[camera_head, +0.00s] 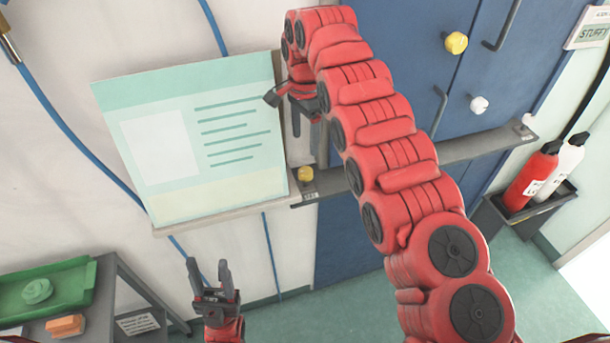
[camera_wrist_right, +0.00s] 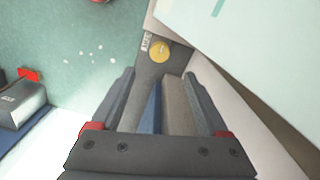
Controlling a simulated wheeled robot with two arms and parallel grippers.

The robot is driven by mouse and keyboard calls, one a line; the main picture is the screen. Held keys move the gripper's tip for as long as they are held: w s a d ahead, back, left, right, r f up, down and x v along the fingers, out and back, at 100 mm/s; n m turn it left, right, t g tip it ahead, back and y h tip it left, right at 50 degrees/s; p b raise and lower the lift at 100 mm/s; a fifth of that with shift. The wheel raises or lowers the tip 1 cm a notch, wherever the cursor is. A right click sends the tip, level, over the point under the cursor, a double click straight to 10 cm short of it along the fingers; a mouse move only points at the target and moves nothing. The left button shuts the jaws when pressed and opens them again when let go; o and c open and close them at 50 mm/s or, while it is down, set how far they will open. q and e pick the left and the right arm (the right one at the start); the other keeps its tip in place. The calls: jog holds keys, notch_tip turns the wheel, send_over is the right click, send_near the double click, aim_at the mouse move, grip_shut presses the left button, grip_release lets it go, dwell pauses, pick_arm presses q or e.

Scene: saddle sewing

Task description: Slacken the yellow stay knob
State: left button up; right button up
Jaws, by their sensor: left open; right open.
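A round yellow knob (camera_head: 305,174) sits on the left end of a grey bar (camera_head: 470,146) that crosses the blue doors. A small label is beside it. In the right wrist view the yellow knob (camera_wrist_right: 159,51) shows just beyond and between the fingertips, apart from them. My right gripper (camera_head: 308,132) is open and empty, pointing down above the knob; its fingers (camera_wrist_right: 158,78) are spread in the wrist view. My left gripper (camera_head: 208,270) is open and empty, pointing up, below the pale board and left of the knob.
A pale green-and-white board (camera_head: 190,140) stands directly left of the knob. Another yellow knob (camera_head: 456,42) and a white knob (camera_head: 479,104) are on the blue doors. Red and white bottles stand in a rack (camera_head: 525,205) at right. A green tray (camera_head: 45,290) lies lower left.

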aim_at(305, 171)
notch_tip(305, 171, down, 9)
jog(key=p, duration=0.4)
jog(key=shift+f, duration=0.6)
jog(key=shift+s+f, duration=0.1)
jog(key=shift+f, duration=0.05)
grip_shut()
